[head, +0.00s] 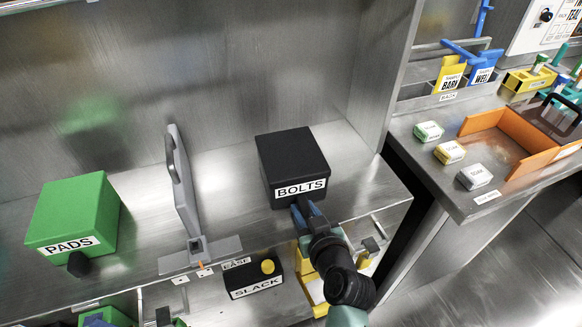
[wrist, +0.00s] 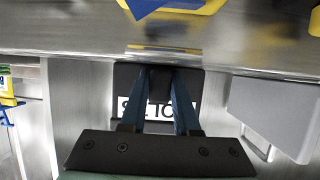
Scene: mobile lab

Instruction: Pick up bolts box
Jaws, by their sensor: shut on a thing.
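The bolts box (head: 291,160) is a black box with a white BOLTS label on its front. It stands on the metal shelf in the head view, right of the grey upright plate. My gripper (head: 306,206) reaches its front from below, at the lower edge of the label. In the wrist view the box's front (wrist: 125,78) shows upside down, its label partly hidden by the fingers. My gripper (wrist: 160,75) has its blue fingers shut on a dark knob at the front of the box. I cannot tell whether the box is lifted off the shelf.
A green PADS box (head: 85,205) stands at the left of the shelf. A grey upright plate with a handle (head: 182,180) stands between the boxes. A black SLACK box (head: 254,278) is below the shelf's front edge. A side bench with an orange tray (head: 545,158) is at the right.

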